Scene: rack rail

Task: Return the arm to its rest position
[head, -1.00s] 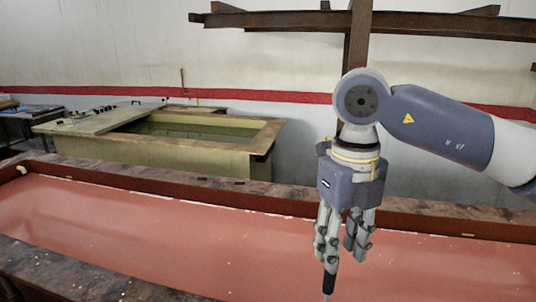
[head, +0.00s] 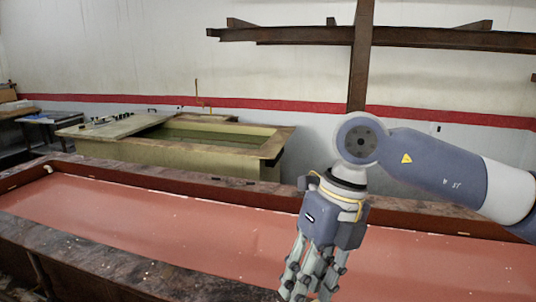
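My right arm comes in from the right in the head view. Its gripper (head: 310,288) points down over the red-brown surface of the long trough (head: 150,217), at the bottom edge of the picture. The grey jointed fingers are close together and their tips run to the lower picture edge. I cannot tell whether they are open or shut, or whether anything is between them. My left gripper is not in view.
The trough's dark rusty rim (head: 100,266) runs across the front. Behind it stands a yellowish tank (head: 150,155) with greenish liquid. A rusty steel post and beam (head: 361,60) rise at the back wall. A small table (head: 45,122) is at far left.

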